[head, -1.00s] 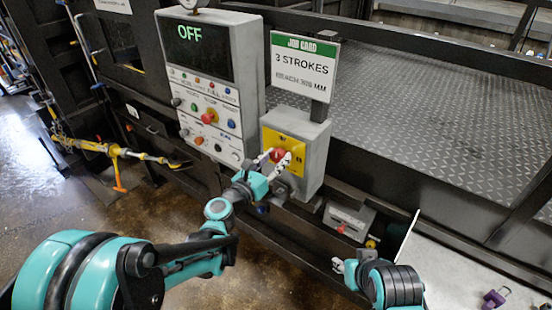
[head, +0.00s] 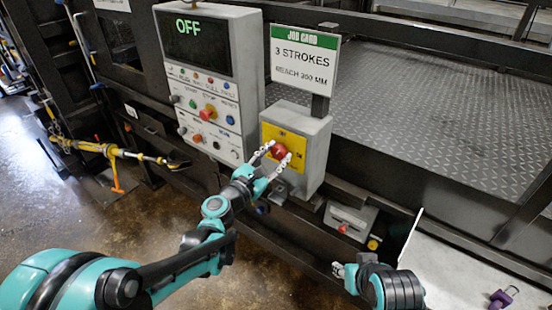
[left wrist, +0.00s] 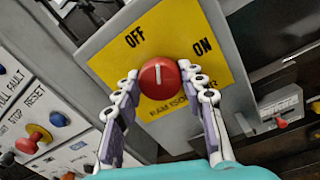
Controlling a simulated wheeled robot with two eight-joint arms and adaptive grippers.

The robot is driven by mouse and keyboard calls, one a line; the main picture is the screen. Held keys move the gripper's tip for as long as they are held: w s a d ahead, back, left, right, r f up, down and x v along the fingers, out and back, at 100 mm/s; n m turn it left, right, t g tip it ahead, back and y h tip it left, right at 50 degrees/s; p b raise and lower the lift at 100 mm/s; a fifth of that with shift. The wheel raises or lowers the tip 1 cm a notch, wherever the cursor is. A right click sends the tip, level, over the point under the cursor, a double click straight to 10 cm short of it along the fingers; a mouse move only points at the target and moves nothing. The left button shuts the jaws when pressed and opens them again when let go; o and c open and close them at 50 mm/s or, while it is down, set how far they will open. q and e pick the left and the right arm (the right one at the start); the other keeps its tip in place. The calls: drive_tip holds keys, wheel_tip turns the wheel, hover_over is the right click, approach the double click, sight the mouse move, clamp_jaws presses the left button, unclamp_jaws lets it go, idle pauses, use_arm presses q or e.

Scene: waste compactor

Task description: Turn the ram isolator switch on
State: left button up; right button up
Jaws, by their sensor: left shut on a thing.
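The ram isolator switch is a red round knob (head: 279,151) with a white line, on a yellow plate (head: 298,141) on a grey box. In the left wrist view the knob (left wrist: 159,77) has its line pointing straight up in the picture, between the OFF and ON labels. My left gripper (head: 271,159) has its fingers on either side of the knob and is shut on it; the fingers also show in the left wrist view (left wrist: 164,98). My right gripper (head: 342,270) is low in the head view, away from the switch; its opening is unclear.
A control panel (head: 212,85) with an OFF display and several buttons stands left of the switch box. A job card (head: 304,62) stands above the box. A small grey box (head: 349,219) with a red button sits below right. A purple object (head: 499,299) lies on a pale surface.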

use_arm(q)
drive_tip(key=m+b, duration=0.2)
drive_tip(key=m, duration=0.4)
drive_tip(key=shift+f+m, duration=0.1)
drive_tip(key=shift+m, duration=0.3)
drive_tip(key=m+h+b, duration=0.1)
drive_tip(key=m, duration=0.4)
drive_tip(key=shift+m, duration=0.4)
drive_tip(key=o, duration=1.2)
drive_tip(key=shift+c, duration=0.2)
drive_tip(key=r+v, duration=0.1)
drive_tip(key=v, duration=1.1)
drive_tip(key=shift+f, duration=0.35)
